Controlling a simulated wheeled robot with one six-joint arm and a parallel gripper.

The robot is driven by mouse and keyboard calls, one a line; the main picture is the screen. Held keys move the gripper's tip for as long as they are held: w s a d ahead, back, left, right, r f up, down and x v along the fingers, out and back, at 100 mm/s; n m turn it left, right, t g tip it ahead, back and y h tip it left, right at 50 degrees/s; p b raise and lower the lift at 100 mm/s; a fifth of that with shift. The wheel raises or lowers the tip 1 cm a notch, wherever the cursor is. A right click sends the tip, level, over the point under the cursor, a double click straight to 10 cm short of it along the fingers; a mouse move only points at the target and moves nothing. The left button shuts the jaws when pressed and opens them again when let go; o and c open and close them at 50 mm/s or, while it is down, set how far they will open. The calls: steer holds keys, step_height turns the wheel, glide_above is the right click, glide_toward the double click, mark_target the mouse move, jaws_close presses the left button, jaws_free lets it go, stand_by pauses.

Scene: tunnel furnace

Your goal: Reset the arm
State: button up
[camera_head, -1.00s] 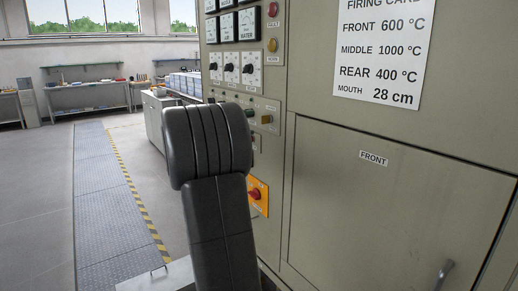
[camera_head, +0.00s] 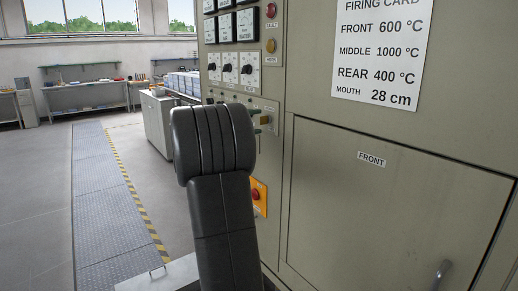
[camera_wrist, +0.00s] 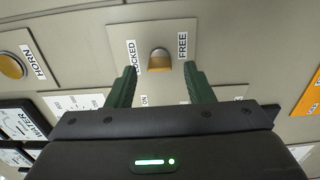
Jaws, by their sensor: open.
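My gripper (camera_wrist: 160,90) is open in the wrist view, its two green fingers apart and nothing between them. Just beyond the fingertips is a yellow knob (camera_wrist: 159,62) on a plate marked LOCKED and FREE. In the head view my dark arm stands in front of the furnace control panel (camera_head: 240,90) and hides part of it. The gripper itself is mostly hidden there. Whether the fingers touch the panel cannot be told.
A yellow HORN button (camera_wrist: 12,65) and WATER meter (camera_wrist: 22,120) are near the gripper. An orange plate with a red switch (camera_head: 256,195) is beside my arm. The FRONT door (camera_head: 390,210) has a handle (camera_head: 441,273). Open floor (camera_head: 35,190) lies left.

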steer(key=b+v, duration=0.1)
steer(key=v, duration=1.2)
steer(key=w+d+m+p, duration=0.8)
steer(key=d+m, duration=0.3)
steer(key=m, duration=0.7)
steer(key=shift+w+d, duration=0.2)
steer(key=shift+d, duration=0.15)
stand_by(0.4)
steer(key=shift+s+d, duration=0.1)
